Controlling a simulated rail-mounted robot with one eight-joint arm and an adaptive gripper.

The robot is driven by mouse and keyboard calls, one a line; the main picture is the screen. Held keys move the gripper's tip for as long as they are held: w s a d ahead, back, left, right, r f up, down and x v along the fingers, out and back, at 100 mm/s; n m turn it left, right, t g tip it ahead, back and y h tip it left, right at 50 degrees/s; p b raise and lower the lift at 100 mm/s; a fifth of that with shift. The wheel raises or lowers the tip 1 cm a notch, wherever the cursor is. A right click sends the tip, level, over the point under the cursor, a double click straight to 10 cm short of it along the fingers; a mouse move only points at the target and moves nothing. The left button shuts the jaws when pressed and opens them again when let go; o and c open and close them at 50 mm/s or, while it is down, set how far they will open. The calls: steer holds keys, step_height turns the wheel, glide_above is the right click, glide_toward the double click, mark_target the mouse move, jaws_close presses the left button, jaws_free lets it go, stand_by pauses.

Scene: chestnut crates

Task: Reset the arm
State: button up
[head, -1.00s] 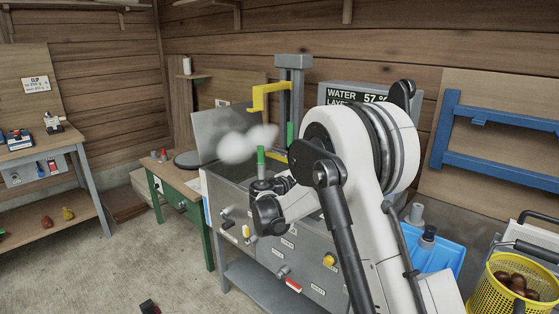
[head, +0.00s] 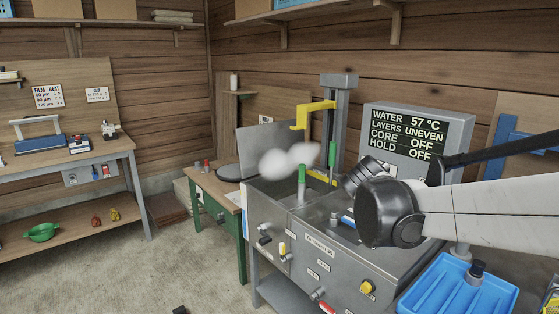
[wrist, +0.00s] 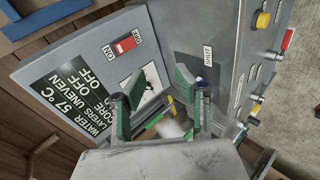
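My gripper (wrist: 157,100) shows in the wrist view with its two green-padded fingers apart and nothing between them. Past the fingers are the front of the grey water machine and its display, seen turned. In the head view my arm reaches in from the right, and its black wrist is in front of the machine (head: 300,232); the fingers cannot be made out there. The machine's display (head: 412,135) reads water 57 °C, layers uneven, core off, hold off. The wrist view also shows the display (wrist: 75,100) and a red switch (wrist: 125,44).
White steam (head: 290,160) hangs over the machine by a yellow bracket (head: 312,114). A blue tray (head: 440,292) stands at the lower right, below my arm. A green table (head: 215,190) and a workbench (head: 70,160) are at the left. The floor between is mostly clear.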

steer(key=s+a+f+m+y, duration=0.2)
steer(key=s, duration=0.6)
steer(key=s+a+f+m+y, duration=0.2)
steer(key=s+a, duration=0.1)
steer(key=s, duration=0.6)
steer(key=s+a+f+m+y, duration=0.1)
steer(key=s+a+m+y, duration=0.2)
steer(key=s, duration=0.6)
steer(key=shift+f+p, duration=0.4)
